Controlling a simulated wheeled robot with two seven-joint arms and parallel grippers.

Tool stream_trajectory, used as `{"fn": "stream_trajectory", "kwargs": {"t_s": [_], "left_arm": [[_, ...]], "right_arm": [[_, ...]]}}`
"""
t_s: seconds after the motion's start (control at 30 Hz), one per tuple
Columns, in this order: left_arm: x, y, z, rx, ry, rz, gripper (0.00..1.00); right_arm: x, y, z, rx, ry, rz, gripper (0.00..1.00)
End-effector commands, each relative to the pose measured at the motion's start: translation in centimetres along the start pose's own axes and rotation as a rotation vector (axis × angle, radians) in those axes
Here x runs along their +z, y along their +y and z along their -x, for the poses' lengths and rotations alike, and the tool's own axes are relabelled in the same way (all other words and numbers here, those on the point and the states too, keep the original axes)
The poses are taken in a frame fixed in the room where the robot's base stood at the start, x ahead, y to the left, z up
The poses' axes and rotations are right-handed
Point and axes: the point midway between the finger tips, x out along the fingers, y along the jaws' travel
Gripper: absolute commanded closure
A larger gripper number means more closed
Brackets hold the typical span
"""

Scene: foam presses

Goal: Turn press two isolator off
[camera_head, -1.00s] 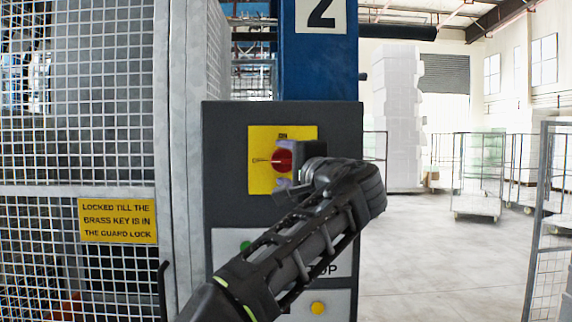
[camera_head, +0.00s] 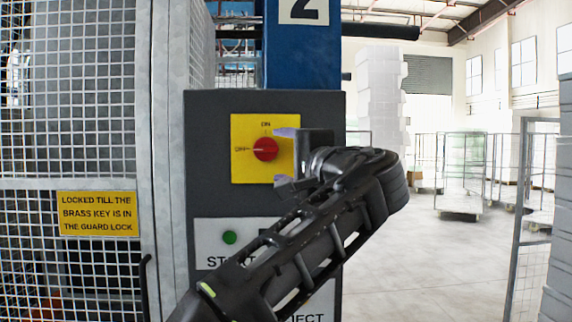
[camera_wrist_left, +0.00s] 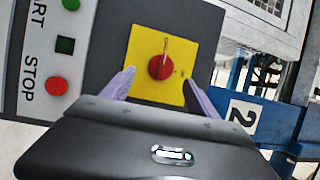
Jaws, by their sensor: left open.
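The press two isolator is a red rotary knob (camera_head: 265,149) on a yellow plate (camera_head: 250,175), fixed to a dark grey panel. ON is marked at the plate's top and OFF at its left. The knob's pale pointer mark lies to the left, in line with OFF. My left gripper (camera_head: 284,157) is open and empty, just right of the knob in the head view and apart from it. In the left wrist view the knob (camera_wrist_left: 160,67) shows beyond and between the open fingertips (camera_wrist_left: 158,79). My right gripper is in neither view.
Below the isolator are a green START button (camera_head: 229,238) and, in the left wrist view, a red STOP button (camera_wrist_left: 57,86). A mesh guard (camera_head: 68,110) with a yellow sign (camera_head: 97,214) stands at left. Wheeled cages (camera_head: 461,170) stand on open floor at right.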

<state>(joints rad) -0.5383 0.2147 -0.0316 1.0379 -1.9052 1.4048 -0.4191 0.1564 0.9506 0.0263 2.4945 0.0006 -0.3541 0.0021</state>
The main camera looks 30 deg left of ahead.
Motion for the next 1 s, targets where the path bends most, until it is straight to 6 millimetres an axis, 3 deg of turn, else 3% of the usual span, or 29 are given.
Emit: {"fn": "stream_trajectory", "kwargs": {"t_s": [0.2,0.87,1.0], "left_arm": [[0.0,-0.1,1.0,-0.002,0.002,0.003,0.31],[0.1,-0.1,1.0,-0.002,0.001,0.009,0.31],[-1.8,-0.4,1.1,-0.011,0.076,0.044,0.31]], "right_arm": [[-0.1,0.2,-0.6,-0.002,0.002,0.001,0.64],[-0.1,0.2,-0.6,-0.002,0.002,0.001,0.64],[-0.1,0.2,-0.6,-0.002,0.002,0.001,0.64]]}}
